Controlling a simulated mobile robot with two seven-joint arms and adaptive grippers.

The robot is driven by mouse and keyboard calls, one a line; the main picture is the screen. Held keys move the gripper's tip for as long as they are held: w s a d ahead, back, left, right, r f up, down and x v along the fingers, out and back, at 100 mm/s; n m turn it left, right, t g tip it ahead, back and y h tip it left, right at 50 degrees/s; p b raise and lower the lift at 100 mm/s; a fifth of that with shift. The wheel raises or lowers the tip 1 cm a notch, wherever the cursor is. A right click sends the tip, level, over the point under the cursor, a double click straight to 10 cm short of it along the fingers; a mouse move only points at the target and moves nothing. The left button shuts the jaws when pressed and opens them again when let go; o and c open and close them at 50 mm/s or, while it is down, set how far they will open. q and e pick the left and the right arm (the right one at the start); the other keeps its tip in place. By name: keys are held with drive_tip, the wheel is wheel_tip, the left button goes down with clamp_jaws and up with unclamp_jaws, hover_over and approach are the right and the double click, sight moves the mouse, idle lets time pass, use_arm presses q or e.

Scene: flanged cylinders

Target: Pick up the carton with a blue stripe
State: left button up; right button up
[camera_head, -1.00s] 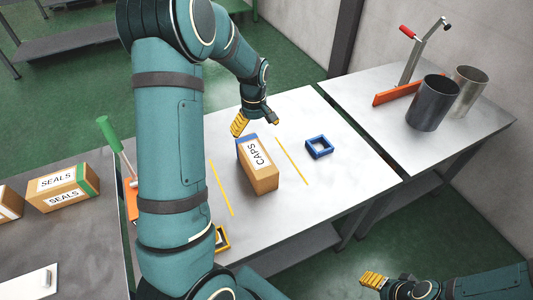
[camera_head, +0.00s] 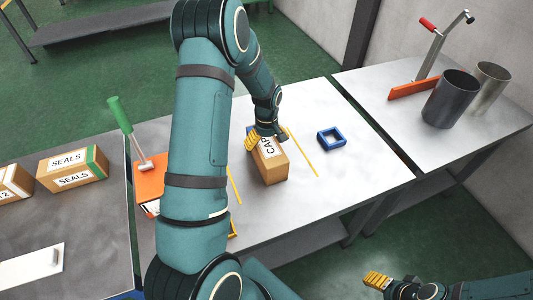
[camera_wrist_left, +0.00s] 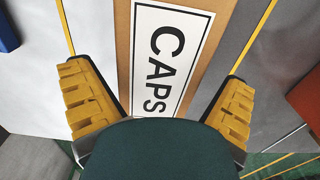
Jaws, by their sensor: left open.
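The carton with a blue stripe (camera_head: 272,170) is brown, with a white CAPS label, and stands on the pale middle table. Its blue end is mostly hidden behind my left gripper (camera_head: 266,140) in the head view. In the left wrist view, the carton's label (camera_wrist_left: 166,55) lies between the two yellow fingers of my open left gripper (camera_wrist_left: 157,80), one on each side. The gripper is just above or around the carton's top; I cannot tell whether it touches. My right gripper (camera_head: 376,281) is at the lower right, away from the tables; its finger gap is unclear.
A green-striped SEALS carton (camera_head: 73,170) and another carton (camera_head: 12,184) stand on the left table. A green-handled tool (camera_head: 122,118) is near an orange object (camera_head: 148,178). A blue square frame (camera_head: 331,138) lies right of the carton. Metal cylinders (camera_head: 450,98) stand on the right table.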

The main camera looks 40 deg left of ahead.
use_arm(q)
wheel_tip(320, 180, down, 2)
drive_tip(key=shift+f, duration=0.15)
drive_tip(key=c, duration=1.1)
wheel_tip(320, 180, up, 10)
drive_tip(key=shift+r+p, duration=0.15)
drive_tip(key=shift+p, duration=0.65)
